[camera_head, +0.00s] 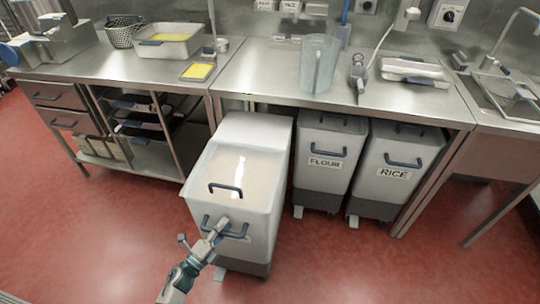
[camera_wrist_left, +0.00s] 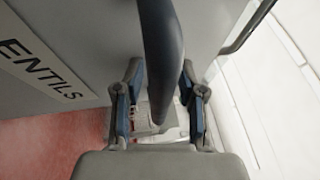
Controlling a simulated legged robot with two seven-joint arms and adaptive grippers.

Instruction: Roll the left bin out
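The left bin (camera_head: 262,210) is a white bin with a dark base and a clear sloped lid with a blue handle. It stands out in front of the other bins, its back end still near the table edge. My left gripper (camera_head: 218,230) is at the blue front handle (camera_head: 238,235). A label ending in "ENTILS" (camera_wrist_left: 40,65) shows on the bin front there. My right gripper is not in view.
The FLOUR bin (camera_head: 326,160) and RICE bin (camera_head: 396,170) stand under the steel table (camera_head: 260,75), to the right. A shelf unit (camera_head: 150,150) stands left. The red floor (camera_head: 110,240) in front is clear. A jug (camera_head: 318,65) and trays stand on top.

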